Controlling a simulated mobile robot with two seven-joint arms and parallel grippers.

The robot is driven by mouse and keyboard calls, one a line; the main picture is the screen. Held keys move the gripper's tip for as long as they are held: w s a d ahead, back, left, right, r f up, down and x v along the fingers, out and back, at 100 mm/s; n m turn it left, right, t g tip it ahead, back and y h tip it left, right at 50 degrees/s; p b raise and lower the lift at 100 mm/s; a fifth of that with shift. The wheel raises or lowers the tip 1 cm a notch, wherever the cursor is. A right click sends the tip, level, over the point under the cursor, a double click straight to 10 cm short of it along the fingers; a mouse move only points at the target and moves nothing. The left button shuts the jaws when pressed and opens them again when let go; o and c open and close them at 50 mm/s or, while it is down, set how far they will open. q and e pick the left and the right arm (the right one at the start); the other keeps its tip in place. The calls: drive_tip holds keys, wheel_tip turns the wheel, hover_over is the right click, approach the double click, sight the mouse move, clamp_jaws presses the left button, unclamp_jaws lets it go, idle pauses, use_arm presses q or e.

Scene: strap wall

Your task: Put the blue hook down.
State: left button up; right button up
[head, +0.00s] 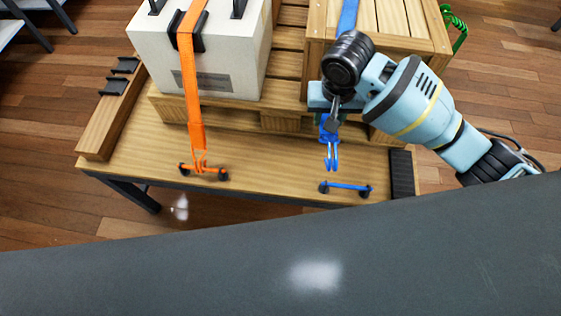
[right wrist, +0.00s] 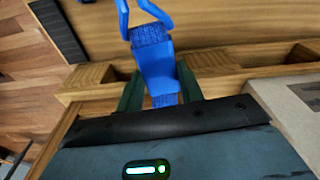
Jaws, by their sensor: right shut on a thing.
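The blue hook (head: 331,157) hangs from my right gripper (head: 332,121) in the head view, its prongs pointing toward the near side of the wooden table. My right gripper is shut on it, at the webbing end. The hook's tips are near the blue bar (head: 347,187) but look apart from it. In the right wrist view the blue hook (right wrist: 150,38) extends up from between the green fingers of my right gripper (right wrist: 160,88). The blue strap (head: 348,16) runs over the wooden crate; my arm hides part of it. My left gripper is not in view.
A white box (head: 205,60) stands at left under an orange strap (head: 190,60), whose orange hook (head: 200,160) is at the orange bar (head: 204,171). The wooden crate (head: 400,25) stands at right on the pallet. Bare tabletop (head: 265,165) lies between the two bars.

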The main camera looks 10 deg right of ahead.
drive_tip(key=w+a+f+m+b, duration=0.1)
drive_tip(key=w+f+b, duration=0.2)
drive_tip(key=f, duration=0.7)
drive_tip(key=shift+w+a+f+b, duration=0.3)
drive_tip(key=shift+f+b, duration=0.1)
drive_tip(key=shift+b, duration=0.2)
drive_tip(key=b, duration=0.2)
hover_over(310, 153)
wheel_tip(310, 153, down, 6)
drive_tip(key=shift+r, duration=0.1)
drive_tip(key=shift+f, duration=0.2)
wheel_tip(310, 153, down, 4)
drive_tip(key=shift+r+b, duration=0.15)
drive_tip(key=shift+b, duration=0.15)
drive_tip(key=shift+s+f, duration=0.1)
drive_tip(key=shift+f, duration=0.25)
